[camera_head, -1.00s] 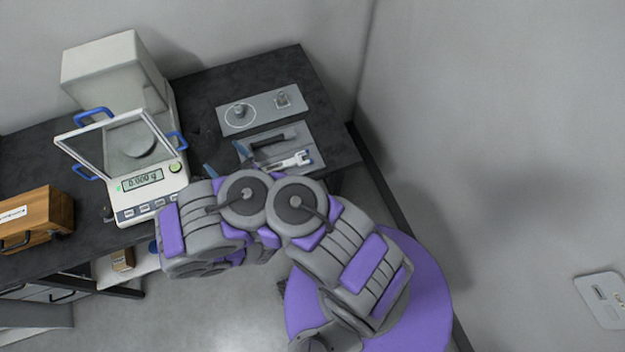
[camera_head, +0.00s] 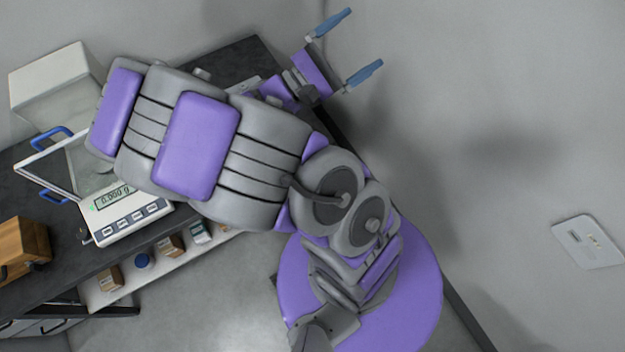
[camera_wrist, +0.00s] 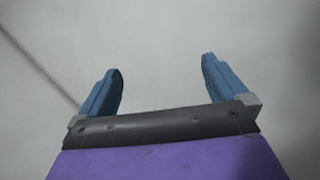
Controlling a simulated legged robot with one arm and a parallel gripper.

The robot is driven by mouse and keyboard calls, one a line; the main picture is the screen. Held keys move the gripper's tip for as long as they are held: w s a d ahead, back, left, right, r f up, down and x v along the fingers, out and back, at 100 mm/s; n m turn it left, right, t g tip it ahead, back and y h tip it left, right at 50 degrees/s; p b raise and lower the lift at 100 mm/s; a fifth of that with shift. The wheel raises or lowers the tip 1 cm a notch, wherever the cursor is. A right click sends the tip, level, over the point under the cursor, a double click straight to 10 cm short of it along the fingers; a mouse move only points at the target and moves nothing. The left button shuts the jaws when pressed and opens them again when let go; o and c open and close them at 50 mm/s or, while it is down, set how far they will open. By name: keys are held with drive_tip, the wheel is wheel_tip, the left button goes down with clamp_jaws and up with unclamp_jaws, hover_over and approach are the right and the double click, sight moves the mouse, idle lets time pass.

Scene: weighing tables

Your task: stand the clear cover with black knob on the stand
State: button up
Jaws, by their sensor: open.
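My gripper (camera_head: 349,48) is open and empty, raised at the far right end of the table against the wall. In the wrist view its blue fingers (camera_wrist: 160,68) stand wide apart with only bare wall or floor behind them. I cannot make out the clear cover with black knob in either current view. My arm hides most of the back right of the table, where the grey plate with a ringed round piece lay in the earlier view. I cannot tell which thing is the stand.
A balance (camera_head: 128,213) with a glass-topped chamber stands on the dark table (camera_head: 40,172), partly behind my arm. A pale box (camera_head: 62,82) is behind it and a wooden box (camera_head: 22,250) to the left. A shelf (camera_head: 125,287) below holds several small items.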

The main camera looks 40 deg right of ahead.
drive_tip(key=s+a+f+m+g+y, duration=0.2)
drive_tip(key=s+f+m+g+y, duration=0.15)
drive_tip(key=s+y, duration=0.4)
drive_tip(key=s+a+f+m+g+y, duration=0.2)
drive_tip(key=s+f+m+y, duration=0.3)
drive_tip(key=s, duration=0.4)
drive_tip(key=a+t+y, duration=0.6)
drive_tip(key=a+y, duration=0.4)
drive_tip(key=a, duration=0.5)
drive_tip(key=shift+w+a+r, duration=0.3)
drive_tip(key=shift+w+a, duration=0.05)
